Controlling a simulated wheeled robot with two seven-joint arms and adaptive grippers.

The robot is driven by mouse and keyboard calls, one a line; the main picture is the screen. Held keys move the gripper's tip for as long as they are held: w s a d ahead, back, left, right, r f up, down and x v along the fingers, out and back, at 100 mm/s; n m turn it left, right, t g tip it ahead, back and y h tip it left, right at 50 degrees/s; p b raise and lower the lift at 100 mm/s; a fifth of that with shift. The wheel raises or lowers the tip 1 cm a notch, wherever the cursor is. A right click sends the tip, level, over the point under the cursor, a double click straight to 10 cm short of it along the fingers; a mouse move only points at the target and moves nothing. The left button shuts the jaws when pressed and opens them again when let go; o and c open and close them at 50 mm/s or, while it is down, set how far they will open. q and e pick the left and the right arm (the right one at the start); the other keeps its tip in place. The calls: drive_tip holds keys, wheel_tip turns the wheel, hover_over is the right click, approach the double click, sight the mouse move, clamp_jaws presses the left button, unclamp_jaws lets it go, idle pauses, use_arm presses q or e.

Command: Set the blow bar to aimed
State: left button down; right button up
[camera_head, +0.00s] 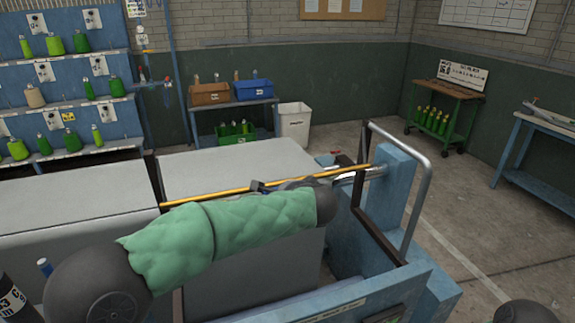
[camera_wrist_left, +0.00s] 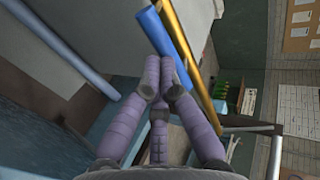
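A long thin yellow bar (camera_head: 235,191), which I take to be the blow bar, runs across the grey-topped machine (camera_head: 245,163) toward a blue post (camera_head: 396,185). In the left wrist view the yellow bar (camera_wrist_left: 190,55) runs diagonally beside a short blue tube (camera_wrist_left: 155,30). Contact with the tube is unclear. In the head view my green-sleeved left forearm hides this gripper. My right gripper is out of view.
A bent metal rail (camera_head: 425,190) and dark frame stand right of my left forearm. Shelves with green bottles (camera_head: 70,105) are at left. A bin table (camera_head: 232,102), white bin (camera_head: 294,124) and green cart (camera_head: 440,115) stand behind.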

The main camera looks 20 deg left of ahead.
use_arm(q)
drive_tip(key=w+a+f+b, duration=0.2)
drive_tip(key=f+b, duration=0.1)
drive_tip(key=shift+w+f, duration=0.2)
drive_tip(key=shift+w, duration=0.2)
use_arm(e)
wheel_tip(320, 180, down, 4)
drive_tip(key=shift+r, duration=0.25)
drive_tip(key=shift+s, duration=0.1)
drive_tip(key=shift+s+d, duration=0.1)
